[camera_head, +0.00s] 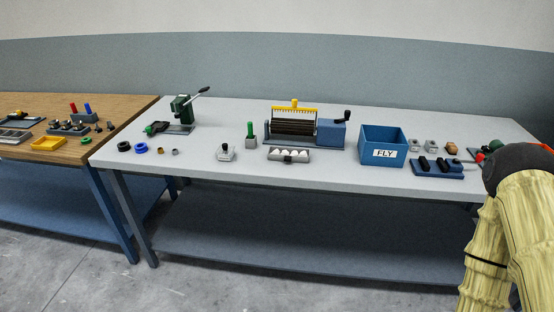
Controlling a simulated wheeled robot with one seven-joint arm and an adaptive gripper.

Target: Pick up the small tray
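I cannot tell for sure which thing is the small tray, as several tray-like things show. A shallow yellow tray (48,143) lies near the front edge of the wooden table on the left. A flat blue holder (437,173) with several dark pieces lies at the bench's right front. My arm, in a pale yellow sleeve with a dark joint, fills the right edge and covers part of the bench. My gripper is not visible.
A blue bin marked FLY (383,147) stands beside the roller machine (305,127). A green hand press (181,110) stands at the bench's back left. Small rings lie at the front left.

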